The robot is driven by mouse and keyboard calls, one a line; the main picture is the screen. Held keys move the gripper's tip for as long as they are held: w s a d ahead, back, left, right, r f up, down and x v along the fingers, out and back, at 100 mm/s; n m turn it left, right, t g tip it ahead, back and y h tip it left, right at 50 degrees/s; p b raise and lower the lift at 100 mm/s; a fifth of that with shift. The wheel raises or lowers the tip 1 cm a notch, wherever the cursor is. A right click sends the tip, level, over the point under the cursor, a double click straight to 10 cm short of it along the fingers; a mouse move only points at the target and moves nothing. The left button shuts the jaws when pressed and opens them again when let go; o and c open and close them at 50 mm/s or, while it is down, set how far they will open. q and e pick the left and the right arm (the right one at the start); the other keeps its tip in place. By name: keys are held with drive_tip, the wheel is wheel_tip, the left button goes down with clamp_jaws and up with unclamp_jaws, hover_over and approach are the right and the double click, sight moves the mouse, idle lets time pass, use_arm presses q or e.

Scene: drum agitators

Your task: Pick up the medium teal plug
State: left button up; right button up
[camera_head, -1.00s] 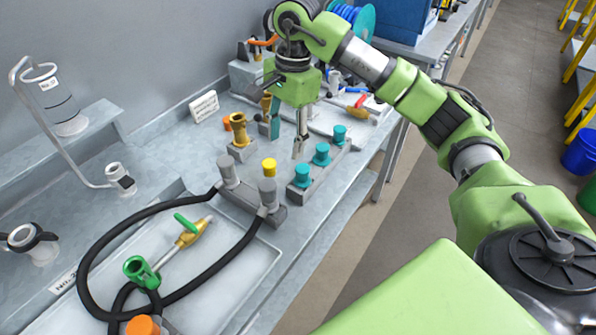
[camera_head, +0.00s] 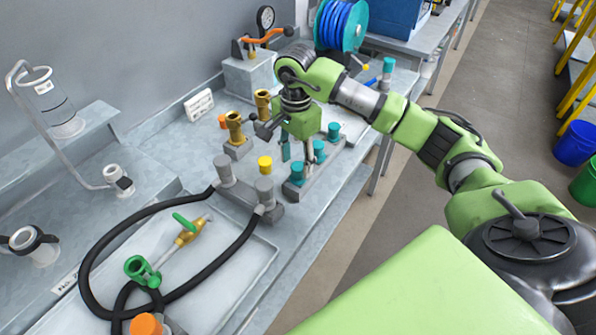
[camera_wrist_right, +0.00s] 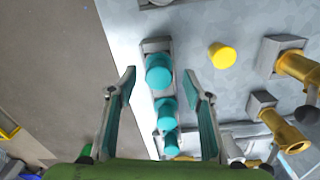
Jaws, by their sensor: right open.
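Three teal plugs stand in a row on a grey rack (camera_head: 300,192): a near one (camera_head: 297,172), a middle one (camera_head: 319,150) and a far one (camera_head: 334,130). Their sizes are hard to compare; the middle one may be the medium. In the right wrist view, the near plug (camera_wrist_right: 158,72), middle plug (camera_wrist_right: 165,108) and far plug (camera_wrist_right: 171,143) line up between the fingers. My right gripper (camera_head: 298,157) is open and empty above the rack; it also shows in the right wrist view (camera_wrist_right: 160,75). It partly hides the row from the head. My left gripper is not in view.
A yellow plug (camera_head: 265,163) and two grey posts (camera_head: 224,168) stand left of the rack. Brass fittings (camera_head: 235,127) are just behind. A black hose (camera_head: 90,245) loops over a tray holding green fittings. The bench edge lies right of the rack.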

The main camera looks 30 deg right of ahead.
sight(298, 166)
wheel_tip(298, 166, down, 3)
drive_tip(key=shift+s+d+f+p, duration=0.1)
drive_tip(key=shift+d+p, duration=0.05)
drive_tip(key=shift+p, duration=0.35)
drive_tip(key=shift+f, duration=0.2)
drive_tip(key=c, duration=1.2)
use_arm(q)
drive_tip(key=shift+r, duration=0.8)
use_arm(e)
drive_tip(key=shift+c, duration=0.2)
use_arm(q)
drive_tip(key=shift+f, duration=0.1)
use_arm(e)
drive_tip(key=shift+r, duration=0.1)
drive_tip(key=shift+r+b, duration=0.45)
drive_tip(key=shift+b, duration=0.05)
wheel_tip(298, 166, up, 2)
drive_tip(key=shift+r+b, duration=0.1)
drive_tip(key=shift+b, duration=0.55)
use_arm(q)
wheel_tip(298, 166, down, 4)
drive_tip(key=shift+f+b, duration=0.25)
drive_tip(key=shift+b, duration=0.95)
use_arm(e)
drive_tip(key=s+a+r, duration=0.8)
drive_tip(key=s+r, duration=0.1)
drive_tip(key=s, duration=0.2)
drive_tip(key=shift+a+r, duration=0.3)
drive_tip(key=shift+r, duration=0.1)
